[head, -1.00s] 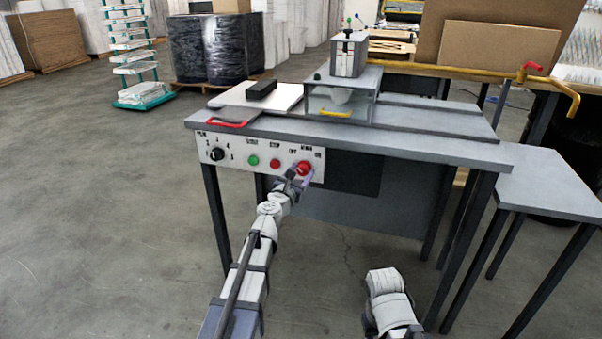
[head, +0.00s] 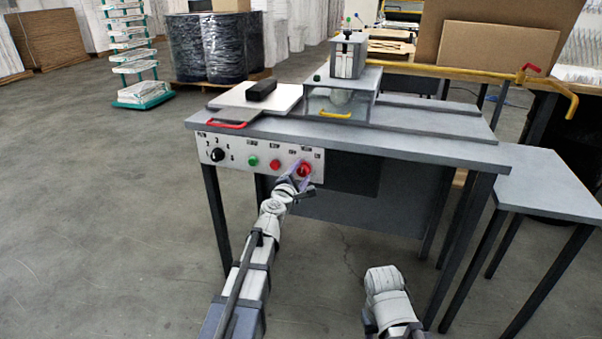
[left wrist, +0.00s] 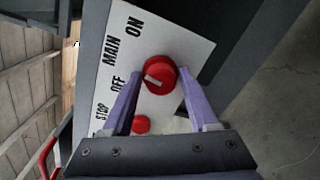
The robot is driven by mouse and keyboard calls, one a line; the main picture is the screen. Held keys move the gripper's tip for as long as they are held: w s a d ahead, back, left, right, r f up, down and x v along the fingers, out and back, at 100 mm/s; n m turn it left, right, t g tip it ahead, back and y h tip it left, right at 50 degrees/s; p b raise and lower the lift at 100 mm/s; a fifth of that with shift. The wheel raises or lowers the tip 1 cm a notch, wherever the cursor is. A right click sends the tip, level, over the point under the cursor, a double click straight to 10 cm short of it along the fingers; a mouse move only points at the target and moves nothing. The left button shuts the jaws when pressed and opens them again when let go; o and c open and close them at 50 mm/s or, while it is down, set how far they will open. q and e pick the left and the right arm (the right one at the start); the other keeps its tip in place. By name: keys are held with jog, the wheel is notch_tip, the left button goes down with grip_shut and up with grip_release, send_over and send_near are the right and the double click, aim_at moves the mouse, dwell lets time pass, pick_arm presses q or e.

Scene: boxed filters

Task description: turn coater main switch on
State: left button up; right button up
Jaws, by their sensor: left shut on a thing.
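The main switch (head: 305,169) is a round red knob at the right end of the white control panel (head: 233,168) on the coater's front. In the left wrist view the knob (left wrist: 161,72) has a white mark on its face, on the left side near the OFF lettering. OFF, MAIN and ON are printed beside it. My left gripper (head: 303,176) is at the knob. Its two purple fingers (left wrist: 160,88) stand on either side of the knob, shut on it. My right gripper is out of view; only part of that arm shows.
A smaller red button (head: 274,165), a green button (head: 253,161) and a black selector (head: 217,154) sit further left on the panel. A side table (head: 550,183) stands at right. Floor at left is open.

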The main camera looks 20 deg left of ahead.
pick_arm(q)
jog(key=m, duration=0.3)
jog(key=shift+d+m, duration=0.15)
jog(key=shift+m, duration=0.15)
jog(key=shift+s+f+m+y, duration=0.1)
jog(key=shift+m+y, duration=0.2)
jog(key=shift+m, duration=1.4)
jog(key=o, duration=1.2)
jog(key=shift+c, duration=0.2)
jog(key=s, duration=0.7)
jog(key=shift+s+r+p, duration=0.25)
jog(key=shift+s+p, duration=0.05)
jog(key=shift+s, duration=0.05)
